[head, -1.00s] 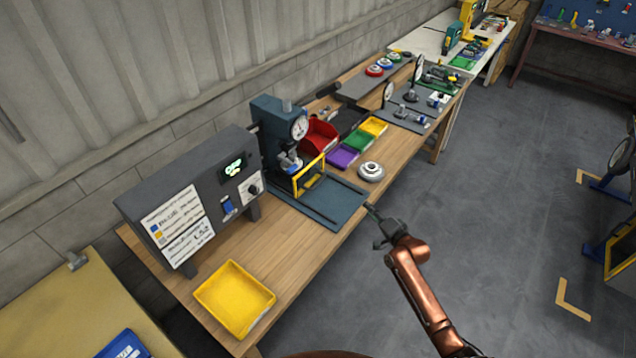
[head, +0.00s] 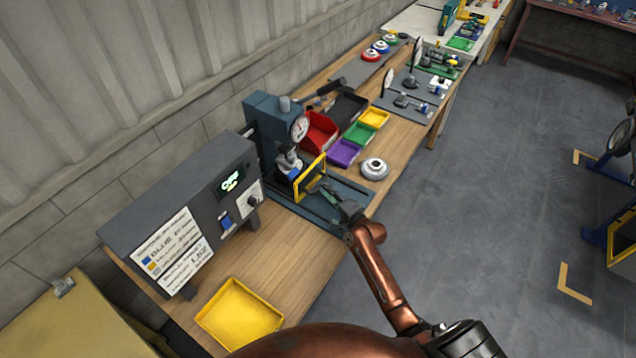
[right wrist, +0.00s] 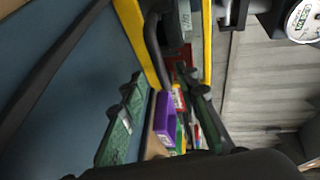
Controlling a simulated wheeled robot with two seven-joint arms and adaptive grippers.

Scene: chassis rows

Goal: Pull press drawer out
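The blue-grey press (head: 276,125) stands on the bench with a round dial. Its drawer front is a yellow frame (head: 299,185) at the edge of the press, above the blue base plate (head: 334,184). My right gripper (head: 318,189) is right in front of this frame. In the right wrist view the yellow frame (right wrist: 140,45) carries a dark handle (right wrist: 153,48). The two green-padded fingers of my right gripper (right wrist: 160,76) are spread, with the handle's end near their tips. I cannot tell whether they touch it. My left gripper is not in view.
A grey control box (head: 185,210) stands left of the press, with a yellow tray (head: 240,312) in front. Red (head: 320,130), purple (head: 344,152) and green bins and a round metal part (head: 375,168) lie right of the press.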

